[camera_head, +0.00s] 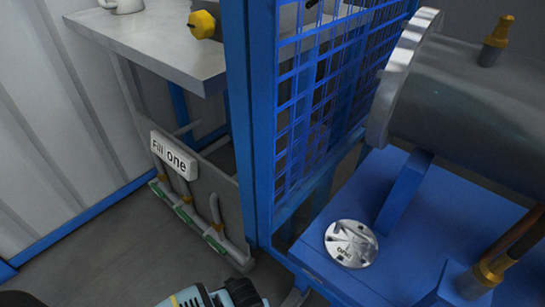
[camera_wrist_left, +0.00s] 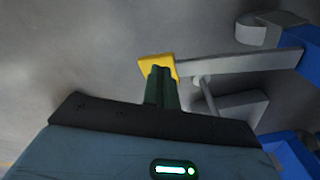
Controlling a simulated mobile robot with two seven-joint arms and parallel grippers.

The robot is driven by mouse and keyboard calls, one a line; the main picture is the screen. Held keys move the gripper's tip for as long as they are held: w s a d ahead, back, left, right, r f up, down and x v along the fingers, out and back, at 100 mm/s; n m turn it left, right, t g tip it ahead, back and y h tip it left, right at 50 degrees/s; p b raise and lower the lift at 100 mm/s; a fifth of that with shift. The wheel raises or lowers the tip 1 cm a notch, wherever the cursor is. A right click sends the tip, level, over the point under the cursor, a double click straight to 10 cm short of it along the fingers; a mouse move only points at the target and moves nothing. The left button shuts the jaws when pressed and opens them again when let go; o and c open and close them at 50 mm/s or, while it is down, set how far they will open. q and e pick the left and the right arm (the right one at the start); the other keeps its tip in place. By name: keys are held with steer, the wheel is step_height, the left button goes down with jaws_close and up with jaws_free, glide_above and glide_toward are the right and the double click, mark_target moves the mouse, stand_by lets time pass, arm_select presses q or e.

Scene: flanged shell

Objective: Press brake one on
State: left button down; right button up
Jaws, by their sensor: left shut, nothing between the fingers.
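In the left wrist view a yellow pad (camera_wrist_left: 150,66) sits at the end of a grey bar (camera_wrist_left: 240,64) that comes in from the right; it looks like a brake pedal, but no label shows on it. My left gripper (camera_wrist_left: 161,74) has its green fingers shut and empty, with the tips overlapping the pad in the picture. I cannot tell whether they touch it. In the head view only part of my left arm shows at the bottom edge, with a grey piece (camera_head: 294,298) just right of it. My right gripper is out of view.
A blue frame with mesh (camera_head: 325,100) stands mid-view. Right of it, a blue platform (camera_head: 395,260) carries a silver disc (camera_head: 351,243) and a grey cylinder (camera_head: 470,110). A "Fill one" sign (camera_head: 174,152) and green-handled pipes (camera_head: 215,237) are on the left. Grey floor (camera_head: 110,245) is clear.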

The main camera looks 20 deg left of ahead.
arm_select(q)
steer(key=shift+r, duration=0.1)
step_height(320, 180, up, 8)
steer(key=p, duration=0.4)
steer(key=shift+a+r+p, duration=0.25)
steer(key=shift+a+p, duration=0.05)
steer(key=shift+a, duration=0.05)
steer(key=shift+a+f, duration=0.15)
steer(key=shift+a, duration=0.05)
